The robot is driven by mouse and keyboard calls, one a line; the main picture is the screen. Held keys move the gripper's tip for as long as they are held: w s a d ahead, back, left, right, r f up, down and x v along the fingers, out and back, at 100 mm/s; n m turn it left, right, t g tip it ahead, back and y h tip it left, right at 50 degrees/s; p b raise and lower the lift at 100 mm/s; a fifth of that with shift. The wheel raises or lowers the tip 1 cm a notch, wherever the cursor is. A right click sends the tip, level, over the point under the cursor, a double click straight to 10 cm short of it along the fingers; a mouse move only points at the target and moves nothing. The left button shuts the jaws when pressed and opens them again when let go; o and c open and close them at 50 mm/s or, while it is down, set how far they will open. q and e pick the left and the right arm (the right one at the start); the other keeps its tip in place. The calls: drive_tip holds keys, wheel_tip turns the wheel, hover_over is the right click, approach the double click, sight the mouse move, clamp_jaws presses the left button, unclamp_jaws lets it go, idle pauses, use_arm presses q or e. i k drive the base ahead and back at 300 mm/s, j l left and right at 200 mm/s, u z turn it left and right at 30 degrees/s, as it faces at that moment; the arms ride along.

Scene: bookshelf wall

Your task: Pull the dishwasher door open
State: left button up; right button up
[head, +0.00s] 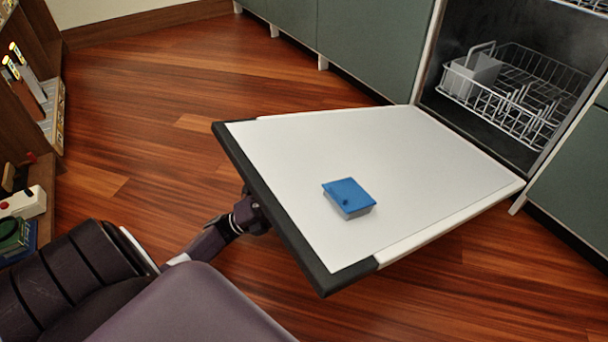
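The dishwasher door (300,170) is folded down and lies about flat, with its white inner face up and its dark edge toward me. A blue-topped box with grey sides (348,198), probably the detergent compartment, is on the inner face. The dishwasher's dark interior (460,105) stands open behind the door. My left gripper (254,214) is at the door's dark outer edge, on its left part. Its fingertips are hidden by the door, so I cannot tell whether they grip or touch it. My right gripper is out of view.
A wire rack (520,88) with a grey basket (472,74) sits inside the dishwasher. Green cabinets (375,38) line the back. A bookshelf (28,110) with several items stands at the left. Wooden floor (150,130) is clear between the shelf and the door.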

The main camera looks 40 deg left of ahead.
sight(424, 180)
drive_tip(key=k+l, duration=0.8)
